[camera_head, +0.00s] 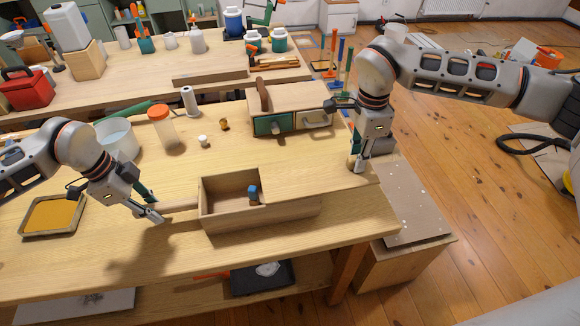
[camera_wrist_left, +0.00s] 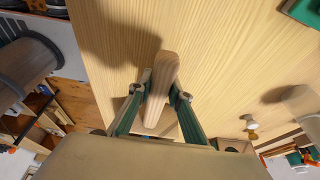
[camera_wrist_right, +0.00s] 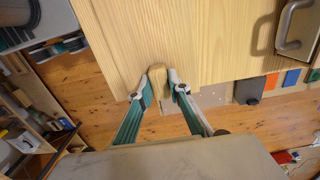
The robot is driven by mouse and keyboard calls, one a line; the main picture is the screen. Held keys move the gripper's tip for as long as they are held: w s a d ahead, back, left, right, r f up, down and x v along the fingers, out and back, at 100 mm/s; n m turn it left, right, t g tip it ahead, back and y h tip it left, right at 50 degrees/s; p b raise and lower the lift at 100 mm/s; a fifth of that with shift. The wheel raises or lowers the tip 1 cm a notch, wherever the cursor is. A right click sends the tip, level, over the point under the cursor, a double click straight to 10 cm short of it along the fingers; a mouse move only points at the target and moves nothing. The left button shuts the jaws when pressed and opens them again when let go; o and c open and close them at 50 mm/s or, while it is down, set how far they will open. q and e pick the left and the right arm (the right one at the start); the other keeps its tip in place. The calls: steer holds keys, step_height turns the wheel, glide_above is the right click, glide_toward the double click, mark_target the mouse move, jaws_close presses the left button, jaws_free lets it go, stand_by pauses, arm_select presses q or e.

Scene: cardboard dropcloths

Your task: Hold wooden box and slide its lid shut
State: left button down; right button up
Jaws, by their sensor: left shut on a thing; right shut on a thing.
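The open-topped wooden box (camera_head: 232,222) stands near the front of the workbench, with its left part uncovered. A small blue object (camera_head: 253,192) shows inside it. The pale lid (camera_head: 315,186) covers the box's right part and sticks out to the right. My left gripper (camera_head: 155,213) is shut on the box's rounded handle (camera_wrist_left: 162,85), which points left. My right gripper (camera_head: 360,165) is shut on a small wooden grip (camera_wrist_right: 157,82) at the lid's right end. The fingers (camera_wrist_right: 162,80) stand on both sides of it.
A wooden drawer unit (camera_head: 290,97) stands behind the box. A jar with an orange lid (camera_head: 162,128), a white bowl (camera_head: 117,138) and an orange-filled tray (camera_head: 52,216) are at the left. The bench's right edge lies just past the lid.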

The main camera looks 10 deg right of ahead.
mark_target(299, 176)
steer(key=shift+a, duration=3.9)
steer(key=shift+a, duration=3.6)
steer(key=o, duration=0.9)
steer(key=shift+o, duration=0.2)
